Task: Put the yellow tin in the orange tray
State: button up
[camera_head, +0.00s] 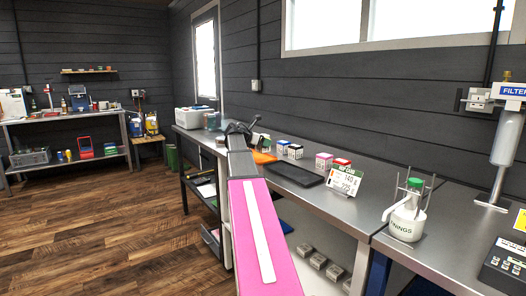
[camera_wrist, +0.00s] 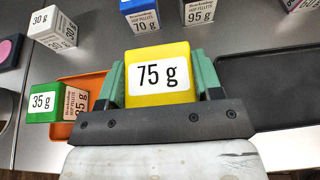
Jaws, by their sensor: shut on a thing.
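The yellow tin (camera_wrist: 158,58), marked 75 g, is between the two green fingers of my gripper (camera_wrist: 160,82) in the wrist view. My gripper is shut on it. The orange tray (camera_wrist: 88,88) shows behind and to the left of the tin, partly covered by my gripper. Whether the tin touches the tray cannot be told. In the head view the orange tray (camera_head: 264,158) lies on the steel bench, just right of my gripper (camera_head: 240,128). The yellow tin is not clearly visible there.
A green 35 g tin (camera_wrist: 46,103) overlaps the orange tray's left side. A black tray (camera_wrist: 262,90) lies to the right. A white 30 g tin (camera_wrist: 50,28), a blue 70 g tin (camera_wrist: 140,14) and a 95 g tin (camera_wrist: 198,12) stand behind.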

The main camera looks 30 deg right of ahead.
aim_at(263, 149)
jog(key=shift+d+f, duration=0.1)
jog(key=shift+f, duration=1.95)
jog(key=shift+f, duration=0.1)
jog(key=o, duration=1)
jog(key=v, duration=1.2)
